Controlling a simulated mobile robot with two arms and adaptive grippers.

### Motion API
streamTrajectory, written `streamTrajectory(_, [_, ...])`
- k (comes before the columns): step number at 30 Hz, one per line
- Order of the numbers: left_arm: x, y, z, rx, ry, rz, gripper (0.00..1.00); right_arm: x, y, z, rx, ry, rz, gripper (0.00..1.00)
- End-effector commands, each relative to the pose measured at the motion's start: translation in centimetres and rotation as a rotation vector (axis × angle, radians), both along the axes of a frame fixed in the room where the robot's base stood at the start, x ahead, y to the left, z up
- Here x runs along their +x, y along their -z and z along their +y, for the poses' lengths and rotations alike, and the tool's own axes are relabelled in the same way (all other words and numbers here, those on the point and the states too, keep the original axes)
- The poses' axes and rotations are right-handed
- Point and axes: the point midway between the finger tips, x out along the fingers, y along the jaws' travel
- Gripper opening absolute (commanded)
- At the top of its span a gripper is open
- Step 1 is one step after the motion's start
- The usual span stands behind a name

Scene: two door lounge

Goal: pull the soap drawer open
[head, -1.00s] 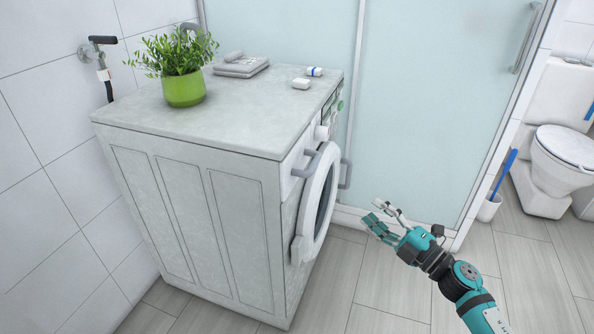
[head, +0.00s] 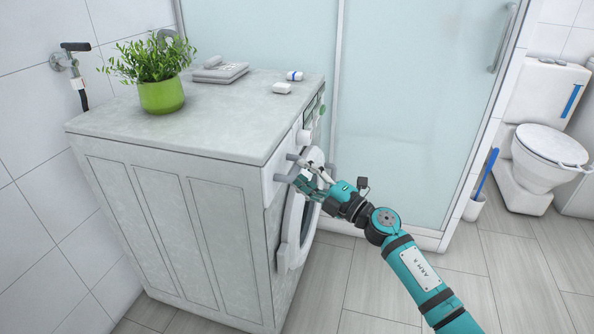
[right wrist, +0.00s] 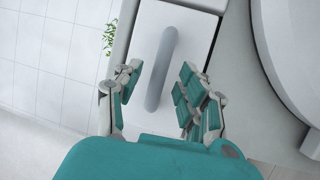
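The soap drawer (right wrist: 193,38) is a white front panel at the top of the washing machine's front, beside the round door. Its grey bar handle (right wrist: 158,85) stands out from the panel; it also shows in the head view (head: 281,178), partly hidden by my fingers. The drawer looks closed. My right gripper (head: 307,174) is at the handle. My left gripper is not in view.
The washing machine (head: 165,210) has its round door (head: 292,245) just below my right gripper. A plant in a green pot (head: 161,97), folded towels (head: 220,73) and a soap bar (head: 282,88) are on top. A glass shower panel (head: 410,110) stands behind.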

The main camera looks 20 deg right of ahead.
Motion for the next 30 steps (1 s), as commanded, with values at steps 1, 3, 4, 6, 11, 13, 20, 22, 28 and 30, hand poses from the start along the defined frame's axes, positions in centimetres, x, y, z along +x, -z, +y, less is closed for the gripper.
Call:
streamTrajectory(1, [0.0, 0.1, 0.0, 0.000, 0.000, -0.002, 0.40, 0.7, -0.1, 0.4, 0.001, 0.001, -0.001, 0.40])
streamTrajectory(3, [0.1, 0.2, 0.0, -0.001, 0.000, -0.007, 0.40, 1.3, -0.3, 0.8, 0.003, 0.001, 0.000, 0.40])
streamTrajectory(4, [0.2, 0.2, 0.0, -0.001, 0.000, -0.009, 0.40, 1.5, -0.3, 1.0, 0.003, 0.001, 0.000, 0.40])
streamTrajectory(6, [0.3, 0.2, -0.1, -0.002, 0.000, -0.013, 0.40, 1.9, -0.4, 1.2, 0.001, 0.001, 0.001, 0.40])
streamTrajectory(11, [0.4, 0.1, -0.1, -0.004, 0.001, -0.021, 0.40, 2.2, -0.4, 1.4, 0.000, 0.002, 0.001, 0.40])
streamTrajectory(13, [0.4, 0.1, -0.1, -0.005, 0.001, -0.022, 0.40, 2.2, -0.4, 1.4, 0.000, 0.002, 0.001, 0.40])
streamTrajectory(20, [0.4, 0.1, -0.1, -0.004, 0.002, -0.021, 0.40, 2.2, -0.4, 1.4, 0.000, 0.001, 0.000, 0.24])
streamTrajectory(22, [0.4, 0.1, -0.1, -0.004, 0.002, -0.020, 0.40, 2.2, -0.4, 1.4, 0.000, 0.001, 0.000, 0.15])
streamTrajectory(28, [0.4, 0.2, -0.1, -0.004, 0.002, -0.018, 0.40, 2.1, -0.4, 1.3, 0.000, 0.001, 0.000, 0.00])
streamTrajectory(30, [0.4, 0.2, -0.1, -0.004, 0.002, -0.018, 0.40, 2.1, -0.4, 1.3, 0.000, 0.001, 0.000, 0.00])
